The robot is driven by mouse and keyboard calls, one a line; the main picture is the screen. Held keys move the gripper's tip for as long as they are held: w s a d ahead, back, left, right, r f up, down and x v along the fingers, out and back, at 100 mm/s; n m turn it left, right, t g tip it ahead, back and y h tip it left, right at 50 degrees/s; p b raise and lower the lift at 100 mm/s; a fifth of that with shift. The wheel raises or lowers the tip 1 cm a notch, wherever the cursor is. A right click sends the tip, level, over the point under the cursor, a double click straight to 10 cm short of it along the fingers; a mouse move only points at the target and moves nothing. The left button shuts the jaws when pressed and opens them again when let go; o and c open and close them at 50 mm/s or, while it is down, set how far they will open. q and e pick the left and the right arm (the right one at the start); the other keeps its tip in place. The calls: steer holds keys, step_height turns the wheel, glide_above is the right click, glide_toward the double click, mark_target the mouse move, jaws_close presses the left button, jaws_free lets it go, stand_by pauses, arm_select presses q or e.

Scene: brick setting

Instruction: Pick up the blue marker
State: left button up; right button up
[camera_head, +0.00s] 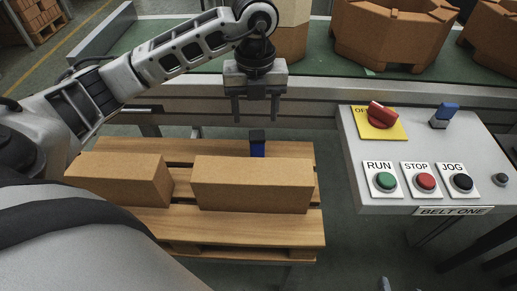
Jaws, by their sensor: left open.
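The blue marker (257,149) has a dark top and a blue body. It stands upright behind the right-hand brick on the wooden pallet, and that brick hides its lower part. My left gripper (255,118) points down with its two fingers apart. It appears above the marker in the picture, with nothing between its fingers and a visible gap to the marker's top. My right gripper is not in view.
Two long bricks (252,183) (120,178) lie on the pallet (290,228). At right stands a control panel (375,150) with buttons, a red knob and a small blue-topped part (446,112). Behind runs a green conveyor (313,62) carrying large brown blocks (390,32).

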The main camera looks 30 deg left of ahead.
mark_target(256, 133)
arm_select(q)
step_height(256, 133, down, 7)
steer(key=shift+d+r, duration=0.1)
steer(key=shift+r, duration=0.05)
steer(key=shift+s+d+f, duration=0.1)
steer(key=shift+f, duration=1.25)
steer(key=shift+d+f, duration=0.1)
steer(key=shift+f, duration=1.2)
steer(key=c, duration=1.1)
